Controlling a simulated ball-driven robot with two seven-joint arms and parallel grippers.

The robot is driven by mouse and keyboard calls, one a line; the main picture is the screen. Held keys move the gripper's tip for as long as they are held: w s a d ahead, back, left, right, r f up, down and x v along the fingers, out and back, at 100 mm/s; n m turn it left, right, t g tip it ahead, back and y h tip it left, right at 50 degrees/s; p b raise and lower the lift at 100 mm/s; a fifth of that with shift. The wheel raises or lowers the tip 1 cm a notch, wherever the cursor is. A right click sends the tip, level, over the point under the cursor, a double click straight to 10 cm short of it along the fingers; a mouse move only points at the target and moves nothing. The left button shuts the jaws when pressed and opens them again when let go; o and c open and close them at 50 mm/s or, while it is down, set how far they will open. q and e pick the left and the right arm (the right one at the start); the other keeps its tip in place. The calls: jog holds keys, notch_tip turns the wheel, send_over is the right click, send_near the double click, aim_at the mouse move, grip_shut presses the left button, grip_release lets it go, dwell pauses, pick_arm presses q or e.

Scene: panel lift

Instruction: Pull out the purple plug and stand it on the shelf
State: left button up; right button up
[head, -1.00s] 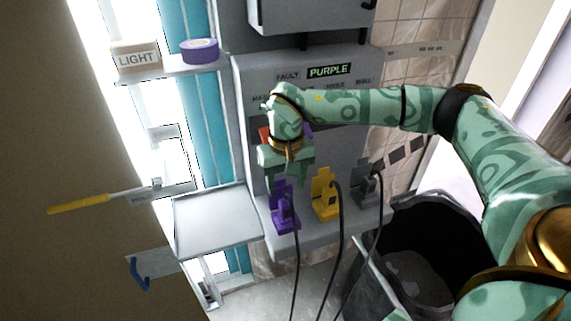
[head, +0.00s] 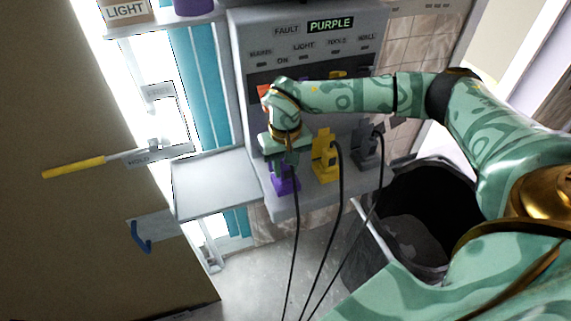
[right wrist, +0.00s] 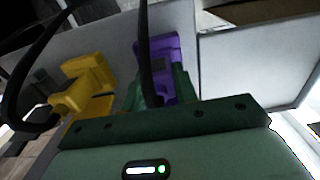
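The purple plug (head: 284,184) stands at the front of the grey panel's lower ledge, with a black cord running down. It also shows in the right wrist view (right wrist: 163,50). My right gripper (head: 286,160) is directly above it, pointing down. In the right wrist view its green fingers (right wrist: 165,88) reach to both sides of the plug's near end; whether they press on it I cannot tell. A flat grey shelf (head: 215,187) juts out left of the ledge, its top empty. My left gripper is not in view.
A yellow plug (head: 325,160) and a grey plug (head: 366,150) stand right of the purple one, with cords hanging down. The panel display (head: 330,25) reads PURPLE. A dark bin (head: 415,205) stands at right. A yellow-handled lever (head: 85,168) is at left.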

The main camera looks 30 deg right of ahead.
jog(key=shift+o, duration=0.6)
grip_shut()
jog(key=shift+r, duration=0.1)
jog(key=shift+r, duration=0.1)
jog(key=shift+w+r+p, duration=0.1)
jog(key=shift+r+p, duration=0.1)
jog(key=shift+p, duration=0.15)
jog(key=shift+r, duration=0.35)
jog(key=shift+r+p, duration=2.3)
jog(key=shift+p, duration=0.05)
